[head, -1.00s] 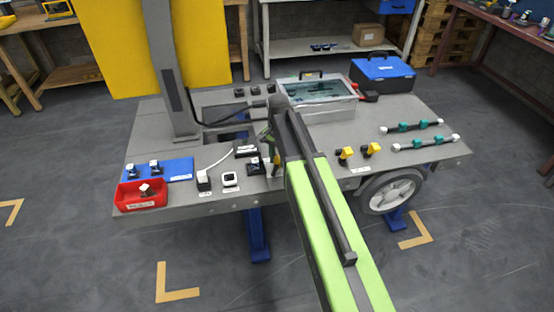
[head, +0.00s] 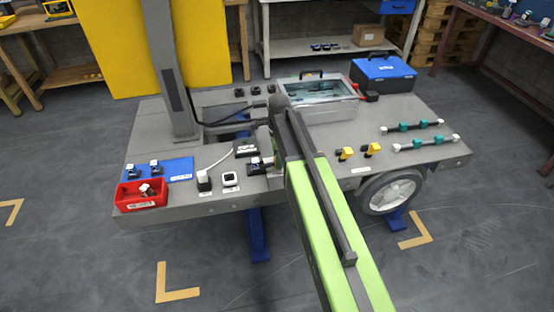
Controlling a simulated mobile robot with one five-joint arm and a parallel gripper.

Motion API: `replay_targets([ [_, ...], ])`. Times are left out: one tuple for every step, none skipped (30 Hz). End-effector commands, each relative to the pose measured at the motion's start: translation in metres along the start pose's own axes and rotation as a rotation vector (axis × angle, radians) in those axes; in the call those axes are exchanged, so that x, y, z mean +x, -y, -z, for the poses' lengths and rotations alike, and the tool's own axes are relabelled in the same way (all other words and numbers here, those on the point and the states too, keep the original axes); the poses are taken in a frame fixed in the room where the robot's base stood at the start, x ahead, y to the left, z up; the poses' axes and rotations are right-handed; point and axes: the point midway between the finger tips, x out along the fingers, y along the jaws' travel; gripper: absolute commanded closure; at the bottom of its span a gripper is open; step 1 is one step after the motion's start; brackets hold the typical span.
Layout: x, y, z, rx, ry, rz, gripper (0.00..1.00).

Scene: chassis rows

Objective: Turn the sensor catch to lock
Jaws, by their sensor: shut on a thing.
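A small dark block with a lever-like catch (head: 255,163) sits near the front edge of the grey chassis deck, left of my arm. This appears to be the sensor catch. My gripper (head: 270,161) is beside it on its right, low over the deck, and is shut on its lever. The fingertips are small and partly hidden by my green arm, so the exact grip and the lever's angle are hard to make out.
A red bin (head: 142,202) and blue mat (head: 180,170) lie farther left. Yellow connectors (head: 372,149) stand right of my arm. A clear-lidded case (head: 318,103) is behind.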

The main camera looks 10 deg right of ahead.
Motion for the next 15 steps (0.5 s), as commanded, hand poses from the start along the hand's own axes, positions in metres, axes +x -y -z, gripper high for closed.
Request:
replay_targets([
  [0.0002,-0.0005,-0.0003,0.028,0.001,-0.001,1.0],
  [0.0002,-0.0005,-0.0003,0.045,0.001,-0.001,1.0],
  [0.0002,-0.0006,-0.0003,0.066,0.001,-0.001,1.0],
  [0.0002,-0.0006,-0.0003,0.081,0.001,-0.001,1.0],
  [0.0002,-0.0006,-0.0002,0.095,0.001,-0.001,1.0],
  [0.0002,-0.0006,-0.0002,0.111,0.001,-0.001,1.0],
  [0.0002,-0.0006,-0.0002,0.123,0.001,-0.001,1.0],
  [0.0002,-0.0006,-0.0002,0.132,0.001,-0.001,1.0],
  [0.0002,-0.0006,-0.0002,0.144,0.001,-0.002,1.0],
  [0.0002,-0.0006,-0.0002,0.152,0.001,-0.002,1.0],
  [0.0002,-0.0006,-0.0002,0.158,0.001,-0.002,1.0],
  [0.0002,-0.0006,-0.0002,0.166,0.001,-0.002,1.0],
  [0.0002,-0.0006,-0.0002,0.171,0.001,-0.002,1.0],
  [0.0002,-0.0006,-0.0002,0.175,0.001,-0.002,1.0],
  [0.0002,-0.0006,-0.0002,0.179,0.001,-0.002,1.0],
])
